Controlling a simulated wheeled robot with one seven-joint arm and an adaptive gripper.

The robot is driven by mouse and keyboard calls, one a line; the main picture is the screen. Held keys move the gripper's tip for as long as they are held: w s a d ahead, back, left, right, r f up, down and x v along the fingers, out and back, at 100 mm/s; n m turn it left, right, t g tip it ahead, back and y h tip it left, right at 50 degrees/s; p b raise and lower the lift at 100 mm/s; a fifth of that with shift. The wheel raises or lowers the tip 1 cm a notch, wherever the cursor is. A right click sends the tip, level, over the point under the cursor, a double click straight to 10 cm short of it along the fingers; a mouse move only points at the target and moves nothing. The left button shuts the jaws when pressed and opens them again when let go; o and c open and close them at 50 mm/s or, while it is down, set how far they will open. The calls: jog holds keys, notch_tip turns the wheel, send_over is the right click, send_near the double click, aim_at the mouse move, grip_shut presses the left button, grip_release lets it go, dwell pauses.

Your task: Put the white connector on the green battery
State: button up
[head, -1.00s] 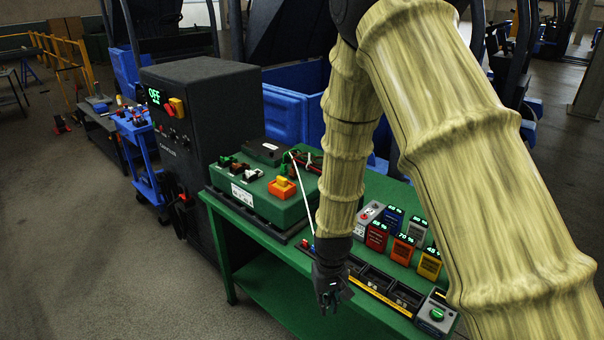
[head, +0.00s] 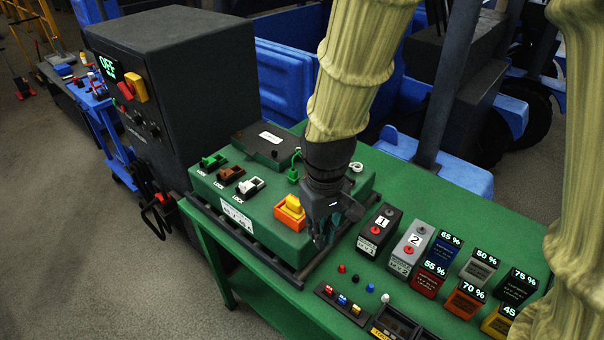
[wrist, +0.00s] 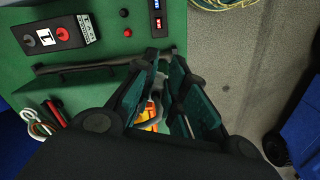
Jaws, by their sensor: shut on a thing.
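The green battery (head: 265,215) sits on the green table, with green, brown and white lock sockets in a row on top; the white socket (head: 250,186) is nearest its front. My gripper (head: 320,238) hangs fingers down by the battery's right end, just right of the orange and yellow plug (head: 290,211). In the wrist view, my fingers (wrist: 165,62) are closed in with a small pale part (wrist: 157,97) between them, apparently the white connector. Its body is mostly hidden by the fingers. The orange plug (wrist: 149,115) shows behind them.
A dark charger cabinet (head: 175,90) reading OFF stands left of the table. Right of my gripper are boxes marked 1 (head: 379,230) and 2 (head: 410,248), and several percentage-marked blocks (head: 468,299). Small coloured caps (head: 355,279) lie in front. Coloured cables (wrist: 42,122) show in the wrist view.

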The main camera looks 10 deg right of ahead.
jog(key=shift+w+d+r+n+g+p, duration=0.2)
jog(key=shift+n+p, duration=0.1)
jog(key=shift+n, duration=0.3)
jog(key=shift+w+d+r+n+g+p, duration=0.1)
jog(key=shift+w+d+n+p, duration=0.15)
jog(key=shift+n, duration=0.35)
jog(key=w+d+p, duration=0.1)
jog(key=w+p, duration=0.1)
jog(key=w, duration=0.3)
jog(key=w+d+f+n+p, duration=0.1)
jog(key=w+d, duration=0.1)
jog(key=w, duration=0.3)
jog(key=w+d+n+p, duration=0.1)
jog(key=w+d+p, duration=0.1)
jog(key=w, duration=0.2)
jog(key=shift+w+d+f+g+h+p, duration=0.25)
jog(key=shift+w+f+g+h+p, duration=0.05)
jog(key=shift+w+h+p, duration=0.1)
jog(key=shift+w+d+f, duration=0.1)
jog(key=shift+w+d, duration=0.05)
jog(key=shift+w, duration=0.25)
jog(key=shift+f+p, duration=0.95)
jog(key=shift+f, duration=0.8)
jog(key=shift+s+f, duration=0.1)
jog(key=shift+f, duration=0.05)
